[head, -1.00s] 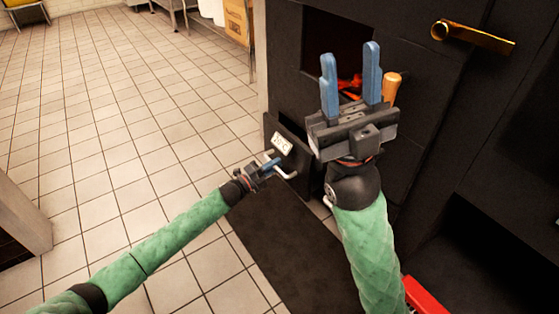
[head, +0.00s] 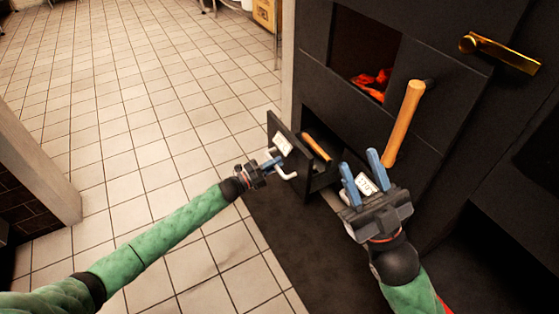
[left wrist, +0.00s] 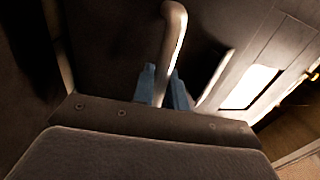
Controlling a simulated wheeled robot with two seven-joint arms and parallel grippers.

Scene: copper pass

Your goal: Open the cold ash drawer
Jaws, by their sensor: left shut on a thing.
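The ash drawer (head: 290,165) is a dark box low on the black oven, with a white label (head: 283,145) on its front. It stands partly pulled out, and a wooden-handled thing (head: 317,147) shows inside it. My left gripper (head: 272,166) is shut on the drawer's pale bar handle (head: 287,175). In the left wrist view the handle (left wrist: 172,45) rises between the blue fingers (left wrist: 162,90). My right gripper (head: 362,170) is open, its blue fingers apart, in front of the oven's lower part. A second white label (head: 366,186) shows behind its fingers.
The black oven (head: 440,70) has an opening with glowing embers (head: 374,84), a long wooden handle (head: 404,122) and a brass handle (head: 500,52). A dark mat (head: 300,250) lies before it. The tiled floor (head: 130,110) to the left is clear.

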